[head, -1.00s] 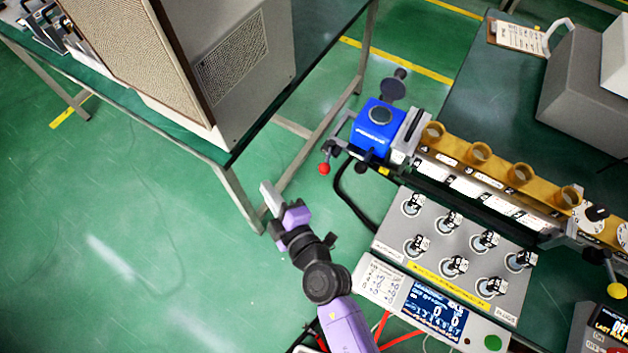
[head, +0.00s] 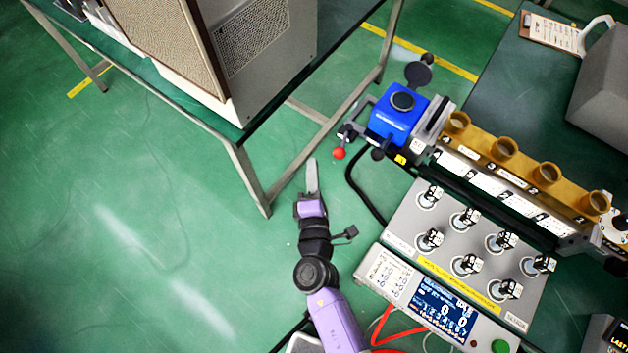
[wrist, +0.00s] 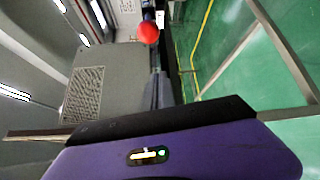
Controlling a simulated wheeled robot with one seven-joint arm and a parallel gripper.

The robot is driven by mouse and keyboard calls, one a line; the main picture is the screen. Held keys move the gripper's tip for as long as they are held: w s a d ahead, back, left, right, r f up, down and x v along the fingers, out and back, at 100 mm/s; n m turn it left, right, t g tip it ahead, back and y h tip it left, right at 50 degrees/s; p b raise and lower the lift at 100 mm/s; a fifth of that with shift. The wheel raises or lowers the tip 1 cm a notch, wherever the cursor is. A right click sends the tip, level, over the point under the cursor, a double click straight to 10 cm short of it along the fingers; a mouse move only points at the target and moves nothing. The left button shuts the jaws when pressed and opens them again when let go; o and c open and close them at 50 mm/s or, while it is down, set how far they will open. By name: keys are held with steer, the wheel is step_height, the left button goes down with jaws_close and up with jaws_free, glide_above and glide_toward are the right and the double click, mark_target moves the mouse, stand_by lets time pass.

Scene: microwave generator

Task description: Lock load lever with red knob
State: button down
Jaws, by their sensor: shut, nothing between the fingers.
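The load lever's red knob (head: 339,153) sits at the left side of the blue unit (head: 396,120), at the end of the waveguide bench. In the wrist view the red knob (wrist: 148,32) shows at the upper middle, just beyond the fingertips. My gripper (head: 312,164) is shut and empty, pointing up the picture, below and left of the knob and apart from it. The shut fingers also show in the wrist view (wrist: 158,80). The lever arm behind the knob is mostly too small to make out.
A table frame (head: 248,180) with a large beige cabinet (head: 240,60) stands at the left. A black cable (head: 356,190) hangs right of my gripper. The switch panel (head: 470,240) and display box (head: 430,300) lie to the right. Green floor is open at the lower left.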

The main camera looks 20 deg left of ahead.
mark_target(344, 142)
steer(key=w, duration=0.1)
steer(key=w+d, duration=0.1)
steer(key=w+d+p, duration=0.1)
steer(key=shift+w+d+r, duration=0.2)
steer(key=shift+w+r, duration=0.05)
steer(key=shift+w, duration=0.1)
stand_by(0.3)
steer(key=d+b, duration=0.2)
steer(key=b, duration=0.1)
steer(key=shift+s+a, duration=0.1)
steer(key=shift+a, duration=0.05)
stand_by(0.4)
